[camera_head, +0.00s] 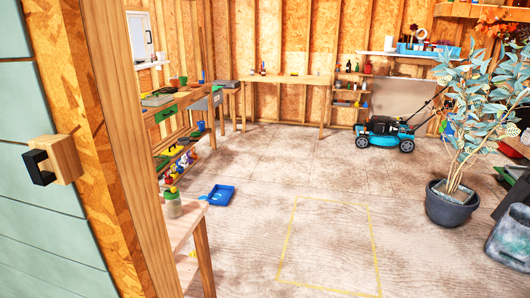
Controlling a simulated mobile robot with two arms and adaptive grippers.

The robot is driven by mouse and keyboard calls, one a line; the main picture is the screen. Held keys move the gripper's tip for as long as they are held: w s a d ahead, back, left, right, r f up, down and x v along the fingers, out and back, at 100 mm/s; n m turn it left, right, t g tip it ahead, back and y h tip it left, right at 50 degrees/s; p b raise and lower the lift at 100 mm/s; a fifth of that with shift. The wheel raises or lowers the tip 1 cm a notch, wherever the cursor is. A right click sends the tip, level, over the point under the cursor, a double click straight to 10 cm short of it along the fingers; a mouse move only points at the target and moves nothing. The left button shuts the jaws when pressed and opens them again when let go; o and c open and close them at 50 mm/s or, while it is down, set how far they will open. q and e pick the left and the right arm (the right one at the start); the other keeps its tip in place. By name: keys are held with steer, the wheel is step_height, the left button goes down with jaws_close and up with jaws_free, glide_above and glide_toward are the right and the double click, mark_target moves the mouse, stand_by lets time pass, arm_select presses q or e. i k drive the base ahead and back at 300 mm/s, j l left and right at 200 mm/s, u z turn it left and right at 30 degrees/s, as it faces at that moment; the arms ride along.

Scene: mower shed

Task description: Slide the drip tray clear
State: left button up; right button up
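A shallow blue tray (219,195) lies on the floor left of centre, and I take it for the drip tray. Something small and pale shows on it, too small to tell. It lies just past a small wooden table (187,215) at the lower left, apart from the yellow outline (328,203) on the floor. The blue and black mower (385,132) stands at the back right, well away from the tray. Neither of my grippers is in view.
A door frame (128,140) with a wooden block (66,157) fills the left side. A bottle (172,204) stands on the small table. A potted plant (451,205) and a grey container (509,237) stand at the right. The middle floor is clear.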

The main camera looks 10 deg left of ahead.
mark_target(226, 192)
steer(key=i+l+z, duration=0.1)
steer(key=i, duration=0.8)
steer(key=i+l+z, duration=0.15)
steer(key=i, duration=0.8)
steer(key=i+u, duration=0.2)
steer(key=i, duration=0.35)
steer(key=i+u, duration=0.2)
steer(key=i, duration=0.3)
steer(key=i+l+u, duration=0.2)
steer(key=i, duration=0.35)
steer(key=i+l+u, duration=0.25)
steer(key=i, duration=0.25)
steer(key=j, duration=0.1)
